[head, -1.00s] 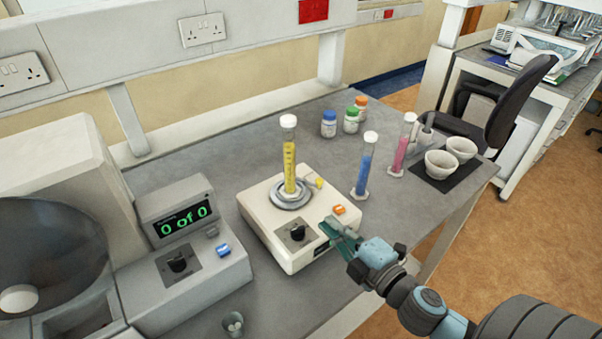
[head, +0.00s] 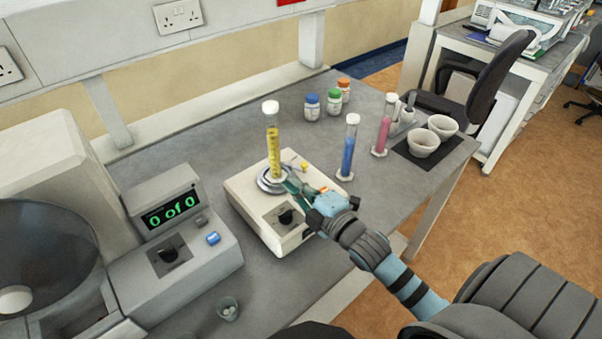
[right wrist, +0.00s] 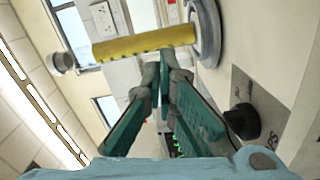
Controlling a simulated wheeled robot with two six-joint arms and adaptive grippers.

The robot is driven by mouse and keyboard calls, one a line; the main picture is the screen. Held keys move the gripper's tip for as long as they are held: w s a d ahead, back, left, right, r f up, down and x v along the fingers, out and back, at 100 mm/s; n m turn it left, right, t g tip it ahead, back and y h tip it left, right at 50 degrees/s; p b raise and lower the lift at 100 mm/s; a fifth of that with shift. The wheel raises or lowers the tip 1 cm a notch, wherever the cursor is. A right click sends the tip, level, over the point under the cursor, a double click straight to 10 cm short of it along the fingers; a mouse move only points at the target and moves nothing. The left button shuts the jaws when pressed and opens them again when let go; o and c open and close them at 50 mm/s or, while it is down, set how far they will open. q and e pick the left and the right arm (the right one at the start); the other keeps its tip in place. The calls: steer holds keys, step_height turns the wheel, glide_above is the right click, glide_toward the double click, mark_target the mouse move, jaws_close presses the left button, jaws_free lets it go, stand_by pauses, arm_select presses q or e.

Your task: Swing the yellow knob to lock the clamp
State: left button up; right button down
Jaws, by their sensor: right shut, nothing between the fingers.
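The yellow knob (head: 304,165) sits on a small lever at the right rear of the round grey clamp (head: 264,184) on the cream machine. A capped clear cylinder of yellow liquid (head: 273,150) stands upright in the clamp; it also shows in the right wrist view (right wrist: 145,40). My right gripper (head: 287,184) is shut and empty, its green fingers over the machine just right of the cylinder and in front of the knob. In the right wrist view its fingertips (right wrist: 164,75) are together beside the cylinder's lower part. I cannot see the knob there. My left gripper is out of view.
The machine has a black dial (head: 286,217) at its front. Blue (head: 348,150) and pink (head: 384,128) cylinders stand to the right, near white bowls (head: 424,146). A counter unit (head: 172,240) is on the left. Several capped bottles stand behind.

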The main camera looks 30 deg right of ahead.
mark_target(304, 165)
steer(key=shift+w+a+f, duration=0.1)
steer(key=shift+w+f, duration=0.1)
steer(key=shift+w, duration=0.35)
steer(key=shift+w+f, duration=0.15)
steer(key=shift+w, duration=0.35)
steer(key=d, duration=0.2)
steer(key=w+d, duration=0.1)
steer(key=shift+w+d+f, duration=0.1)
steer(key=shift+d+f, duration=0.05)
steer(key=shift+f, duration=0.15)
steer(key=shift+d, duration=0.3)
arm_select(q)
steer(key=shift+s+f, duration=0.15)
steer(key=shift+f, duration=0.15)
arm_select(e)
steer(key=shift+a, duration=0.1)
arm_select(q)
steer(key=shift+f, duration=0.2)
arm_select(e)
steer(key=shift+d, duration=0.35)
